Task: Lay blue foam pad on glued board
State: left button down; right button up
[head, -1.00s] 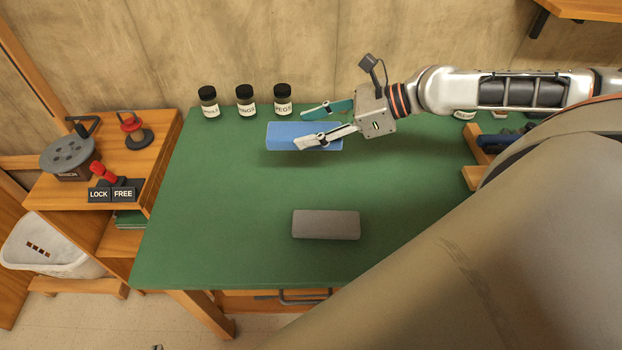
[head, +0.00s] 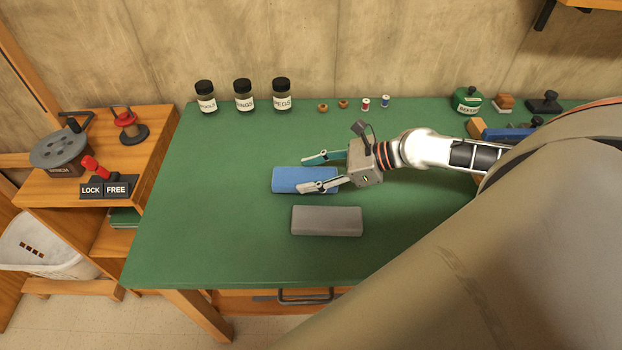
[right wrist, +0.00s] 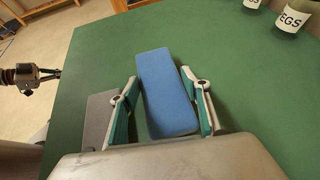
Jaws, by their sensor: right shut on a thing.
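The blue foam pad (head: 290,180) is held between the fingers of my right gripper (head: 320,172), which is shut on it. It appears to be just above the green bench, behind the grey board (head: 327,221). The grey board lies flat on the bench; I cannot make out glue on it. In the right wrist view the pad (right wrist: 165,92) runs lengthwise between the two fingers, and part of the grey board (right wrist: 97,118) shows beyond the left finger. My left gripper (right wrist: 45,73) shows at that view's left edge, too small to tell its state.
Labelled jars (head: 243,96) and small spools (head: 365,104) stand along the back of the green bench (head: 220,230). A side shelf at left holds a winch (head: 58,150) and a lock/free lever (head: 97,168). The bench left of the pad is clear.

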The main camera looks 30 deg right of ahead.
jog(key=shift+f, duration=0.9)
jog(key=shift+r, duration=0.1)
jog(key=shift+c, duration=0.2)
jog(key=o, duration=1.2)
